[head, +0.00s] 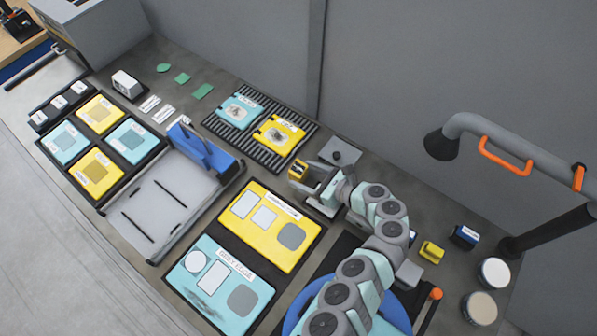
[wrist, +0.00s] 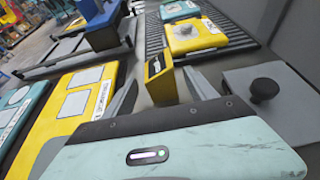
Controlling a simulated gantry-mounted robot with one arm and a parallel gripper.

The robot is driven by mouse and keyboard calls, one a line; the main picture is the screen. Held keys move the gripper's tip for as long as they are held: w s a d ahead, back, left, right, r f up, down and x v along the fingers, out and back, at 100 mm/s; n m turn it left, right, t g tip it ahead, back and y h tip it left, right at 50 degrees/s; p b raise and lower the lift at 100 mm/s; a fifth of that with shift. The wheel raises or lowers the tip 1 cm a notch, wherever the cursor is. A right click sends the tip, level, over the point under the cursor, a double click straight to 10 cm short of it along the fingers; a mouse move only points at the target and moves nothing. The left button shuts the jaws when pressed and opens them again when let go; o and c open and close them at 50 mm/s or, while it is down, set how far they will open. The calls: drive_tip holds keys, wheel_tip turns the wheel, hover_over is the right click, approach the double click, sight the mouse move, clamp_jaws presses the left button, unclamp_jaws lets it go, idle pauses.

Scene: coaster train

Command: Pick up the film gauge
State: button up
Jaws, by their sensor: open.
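A small yellow block with a dark labelled face, which looks like the film gauge (head: 297,170), stands on the dark bench right of the ribbed rack. It also shows in the wrist view (wrist: 160,78), upright, directly ahead of my gripper. My gripper (head: 307,178) is open, with its fingertips on either side of the block's near part. In the wrist view one finger of my gripper (wrist: 160,82) is left of the block and the other right, with gaps visible. The block's foot is partly hidden in both views.
A grey plate with a black knob (head: 338,155) lies close to the right of my gripper. The ribbed rack (head: 215,122) holds a teal and a yellow tile. A yellow panel (head: 245,240) and a blue-handled tray (head: 165,200) lie left. Another yellow block (head: 432,252) stands farther right.

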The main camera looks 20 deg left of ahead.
sight(304, 175)
drive_tip(key=shift+b+x, duration=0.35)
drive_tip(key=shift+x, duration=1.35)
drive_tip(key=shift+d+f, duration=0.1)
drive_tip(key=shift+f, duration=0.05)
drive_tip(key=shift+c, duration=0.5)
clamp_jaws()
